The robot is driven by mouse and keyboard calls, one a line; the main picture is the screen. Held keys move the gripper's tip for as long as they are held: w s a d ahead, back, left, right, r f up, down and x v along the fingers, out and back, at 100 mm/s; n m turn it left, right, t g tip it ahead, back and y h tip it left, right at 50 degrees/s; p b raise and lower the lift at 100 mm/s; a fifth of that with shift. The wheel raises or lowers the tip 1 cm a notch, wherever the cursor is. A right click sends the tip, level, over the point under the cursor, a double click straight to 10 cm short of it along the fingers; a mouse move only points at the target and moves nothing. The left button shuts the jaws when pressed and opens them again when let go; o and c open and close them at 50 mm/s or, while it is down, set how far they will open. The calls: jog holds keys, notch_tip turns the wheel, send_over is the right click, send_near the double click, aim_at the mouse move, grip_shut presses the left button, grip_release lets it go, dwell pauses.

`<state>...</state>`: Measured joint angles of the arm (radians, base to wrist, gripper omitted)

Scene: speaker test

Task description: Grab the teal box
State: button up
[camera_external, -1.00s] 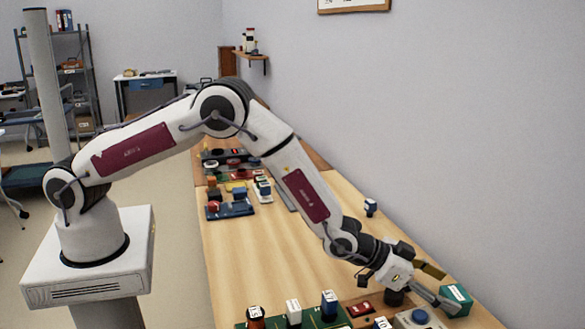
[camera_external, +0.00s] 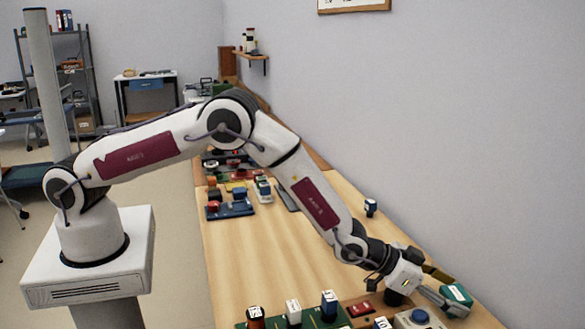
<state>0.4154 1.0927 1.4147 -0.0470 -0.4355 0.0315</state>
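The teal box (camera_external: 457,296) sits on the wooden table at the lower right of the external view, close to the wall side. My gripper (camera_external: 444,286) is at the box, with one finger on its near left side and the other, brownish finger above and behind it. The fingers look apart. Part of the box is hidden by the near finger, and I cannot tell whether either finger touches it.
A grey unit with a blue button (camera_external: 419,317) stands just in front of the box. A green board (camera_external: 300,320) with several small blocks lies at the bottom edge. A small blue block (camera_external: 371,206) stands near the wall. The middle of the table (camera_external: 255,255) is clear.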

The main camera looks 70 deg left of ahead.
aim_at(450, 293)
jog(key=c, duration=1)
jog(key=shift+r, duration=0.1)
notch_tip(450, 293, up, 10)
dwell(0.6)
